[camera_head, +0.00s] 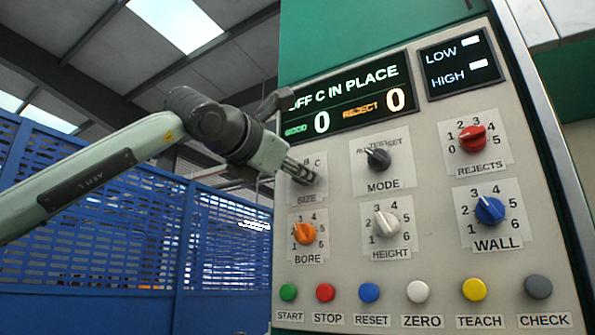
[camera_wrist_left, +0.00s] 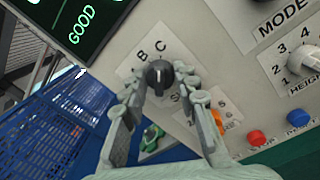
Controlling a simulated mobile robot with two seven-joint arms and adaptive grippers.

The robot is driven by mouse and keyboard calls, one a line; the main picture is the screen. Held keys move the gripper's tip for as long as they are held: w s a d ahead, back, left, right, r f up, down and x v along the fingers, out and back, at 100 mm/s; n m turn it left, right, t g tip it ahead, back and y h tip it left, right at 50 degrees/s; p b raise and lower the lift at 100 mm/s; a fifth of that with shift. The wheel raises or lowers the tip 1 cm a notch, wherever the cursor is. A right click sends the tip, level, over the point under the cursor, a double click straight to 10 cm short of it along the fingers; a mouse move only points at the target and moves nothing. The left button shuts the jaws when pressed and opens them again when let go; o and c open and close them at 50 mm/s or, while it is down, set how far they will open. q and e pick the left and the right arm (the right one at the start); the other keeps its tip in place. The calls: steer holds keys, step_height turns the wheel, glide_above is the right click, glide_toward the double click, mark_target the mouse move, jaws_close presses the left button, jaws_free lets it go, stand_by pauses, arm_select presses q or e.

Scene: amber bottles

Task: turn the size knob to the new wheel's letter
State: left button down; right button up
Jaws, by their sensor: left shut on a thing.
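The size knob (camera_wrist_left: 158,78) is dark with a white pointer line and sits on a pale plate marked with letters. In the left wrist view its pointer faces up, roughly toward the letter C; B lies to the left of C, and the A is not readable. My left gripper (camera_wrist_left: 163,98) has one finger on each side of the knob and is shut on it. In the head view the left gripper (camera_head: 300,172) covers much of the size knob. The display (camera_head: 349,97) reads "C IN PLACE" after a partly hidden word. My right gripper is not in view.
The mode knob (camera_head: 377,158) is to the right, the orange bore knob (camera_head: 305,233) below, and the height knob (camera_head: 386,223) lower right. Red rejects (camera_head: 472,138) and blue wall (camera_head: 489,210) knobs are farther right. Several push buttons line the bottom. A blue fence (camera_head: 130,235) stands left.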

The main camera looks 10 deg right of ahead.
arm_select(q)
steer(key=c, duration=1.2)
jaws_free()
steer(key=shift+o, duration=0.2)
steer(key=v, duration=1.2)
